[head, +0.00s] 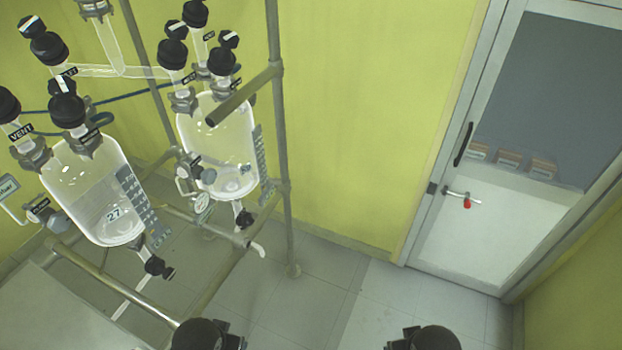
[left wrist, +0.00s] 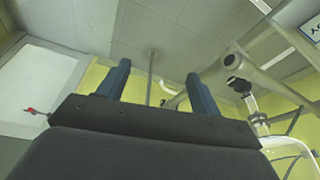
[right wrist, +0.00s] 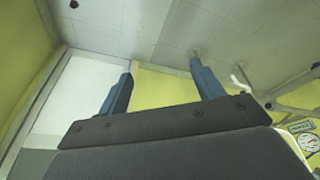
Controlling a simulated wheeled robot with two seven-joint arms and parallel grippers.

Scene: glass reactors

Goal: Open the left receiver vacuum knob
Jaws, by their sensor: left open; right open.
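The left glass receiver (head: 85,185) hangs at the left of the head view with clear liquid low inside. On top it has a black knob labelled VENT (head: 8,104) and another black knob (head: 67,109), whose label is too small to read. I cannot tell for sure which knob is the vacuum one. My left gripper (left wrist: 160,85) is open and empty. In the head view its arm end shows at the bottom edge, below and right of the receiver and apart from it. My right gripper (right wrist: 160,82) is open and empty, farther right at the bottom edge.
A second glass receiver (head: 215,145) with black knobs hangs to the right. A metal frame post (head: 280,150) and rails surround both. Black drain valves (head: 155,266) hang below. A door (head: 490,190) stands at the right. The floor between frame and door is clear.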

